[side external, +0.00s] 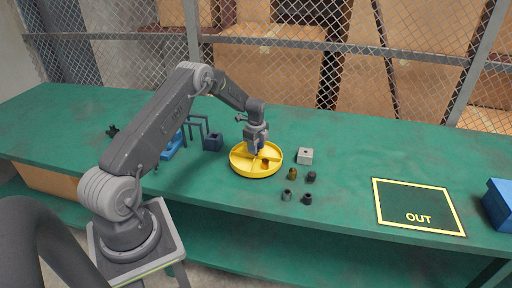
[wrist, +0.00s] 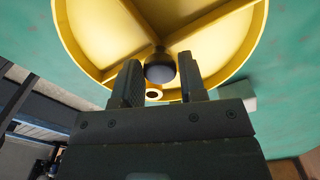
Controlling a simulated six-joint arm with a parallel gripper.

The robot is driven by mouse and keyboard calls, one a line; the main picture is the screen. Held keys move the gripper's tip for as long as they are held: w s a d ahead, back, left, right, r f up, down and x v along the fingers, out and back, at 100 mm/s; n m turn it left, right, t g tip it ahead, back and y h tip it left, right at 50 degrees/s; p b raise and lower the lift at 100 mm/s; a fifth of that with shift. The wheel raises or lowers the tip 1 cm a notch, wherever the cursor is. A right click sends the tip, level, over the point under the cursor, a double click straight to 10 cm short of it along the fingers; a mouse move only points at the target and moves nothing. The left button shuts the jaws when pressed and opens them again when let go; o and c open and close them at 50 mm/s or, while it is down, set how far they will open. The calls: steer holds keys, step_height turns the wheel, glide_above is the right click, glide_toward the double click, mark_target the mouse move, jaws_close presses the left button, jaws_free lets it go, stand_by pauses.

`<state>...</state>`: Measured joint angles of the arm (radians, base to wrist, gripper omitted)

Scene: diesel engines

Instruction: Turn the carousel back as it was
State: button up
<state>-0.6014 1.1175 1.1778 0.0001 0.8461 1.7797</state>
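The carousel is a round yellow tray (side external: 236,168) with dividers, standing on the green bench. In the wrist view its yellow rim (wrist: 72,45) fills the top. A dark round knob (wrist: 160,68) sits where the dividers meet. My gripper (side external: 256,152) is over the tray's middle, pointing down. In the wrist view the fingers of my gripper (wrist: 160,80) stand apart, one on each side of the knob. I cannot tell whether they press on it. A small brown part (side external: 265,161) lies in the tray; a brass-coloured ring (wrist: 153,94) shows near the rim.
A pale block (side external: 305,156) stands right of the tray. Several small parts, including a brass one (side external: 292,174) and a dark one (side external: 311,177), stand in front of it. A dark OUT mat (side external: 400,207) and blue box (side external: 498,204) lie far right.

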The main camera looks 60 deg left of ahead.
steer(key=o, duration=0.3)
steer(key=shift+o, duration=0.2)
step_height(320, 180, up, 14)
stand_by(0.4)
steer(key=shift+f, duration=0.1)
